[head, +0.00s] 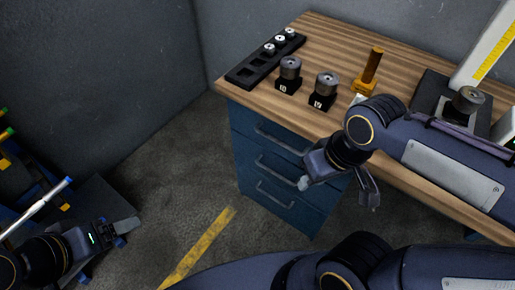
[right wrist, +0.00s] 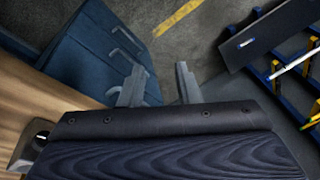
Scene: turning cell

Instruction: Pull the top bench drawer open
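The blue bench drawer unit (head: 262,165) stands under the left end of the wooden bench. Its three drawers look shut, each with a bar handle. The top drawer's handle (head: 281,139) is just below the bench top. My right gripper (head: 337,197) is open and empty in front of the unit's right side, lower than the top handle. In the right wrist view its fingers (right wrist: 159,67) are spread, with the drawer unit (right wrist: 88,50) to their left; contact with a handle cannot be told. My left gripper (head: 128,232) is low at the left, away from the drawers; its opening is unclear.
The bench top (head: 335,42) carries a black tray (head: 262,62), two metal parts on black blocks (head: 288,75), and an orange-brown post (head: 371,68). A rack (head: 20,180) with coloured items stands at far left. The floor (head: 165,190) left of the drawers is clear, with a yellow line (head: 200,245).

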